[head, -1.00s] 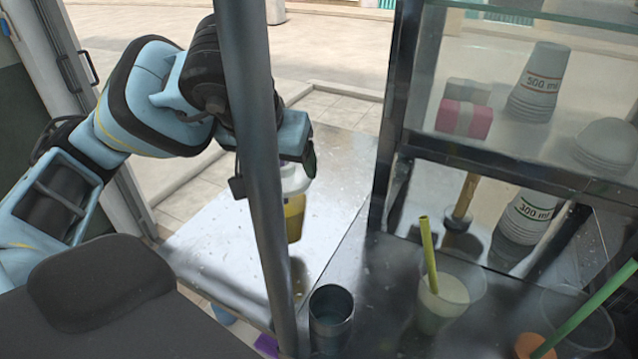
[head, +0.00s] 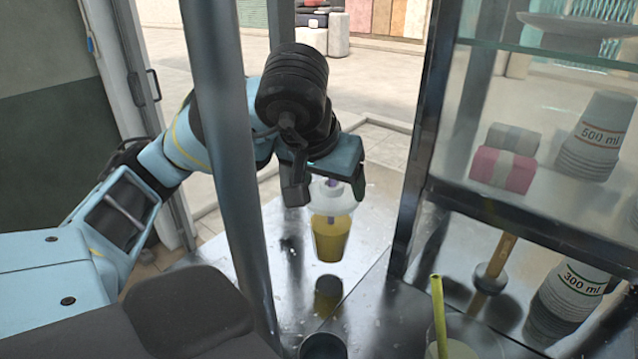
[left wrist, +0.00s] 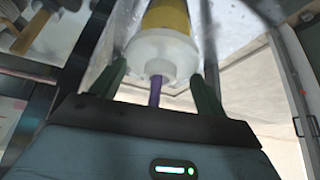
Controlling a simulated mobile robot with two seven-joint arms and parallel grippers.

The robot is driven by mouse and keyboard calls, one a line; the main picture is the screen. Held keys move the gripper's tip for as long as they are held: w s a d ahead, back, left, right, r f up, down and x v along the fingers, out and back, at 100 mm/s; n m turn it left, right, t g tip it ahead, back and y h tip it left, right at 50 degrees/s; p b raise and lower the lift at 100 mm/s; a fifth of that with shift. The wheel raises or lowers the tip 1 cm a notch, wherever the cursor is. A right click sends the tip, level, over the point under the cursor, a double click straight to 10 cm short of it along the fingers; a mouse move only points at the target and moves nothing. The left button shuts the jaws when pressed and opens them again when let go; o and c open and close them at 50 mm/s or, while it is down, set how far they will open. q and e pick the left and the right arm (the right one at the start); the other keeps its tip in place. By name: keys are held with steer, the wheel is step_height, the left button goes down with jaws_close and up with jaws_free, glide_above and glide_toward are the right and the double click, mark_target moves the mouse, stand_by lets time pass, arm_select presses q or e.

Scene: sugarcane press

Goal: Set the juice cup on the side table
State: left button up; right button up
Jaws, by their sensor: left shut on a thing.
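The juice cup (head: 331,236) is clear with yellow juice, a whitish lid and a purple straw. It hangs upright from my left gripper (head: 325,185), which is shut on its upper part. The cup is over the shiny metal side table (head: 372,205), and a dark reflection shows below it with a gap. In the left wrist view the cup's white lid (left wrist: 160,55) and purple straw (left wrist: 156,90) lie between the two fingers (left wrist: 165,88). My right gripper is not in view.
A dark post (head: 232,170) stands before my left arm. A glass shelf case with stacked cups (head: 597,135) is at the right. A dark metal cup (head: 323,346) and a cup with a green straw (head: 440,315) stand on the near counter. The side table around the cup looks mostly clear.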

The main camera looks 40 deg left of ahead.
arm_select(q)
steer(key=w+a+f, duration=0.4)
steer(key=w+a, duration=0.2)
steer(key=a, duration=0.4)
steer(key=shift+a+f+p, duration=0.2)
steer(key=shift+a+p, duration=0.05)
steer(key=shift+p, duration=0.15)
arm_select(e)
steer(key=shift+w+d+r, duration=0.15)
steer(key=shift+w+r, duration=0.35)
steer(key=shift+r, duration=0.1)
arm_select(q)
steer(key=shift+w+f, duration=0.1)
steer(key=shift+w, duration=0.05)
steer(key=o, duration=1.1)
steer(key=shift+f, duration=0.1)
steer(key=o, duration=0.4)
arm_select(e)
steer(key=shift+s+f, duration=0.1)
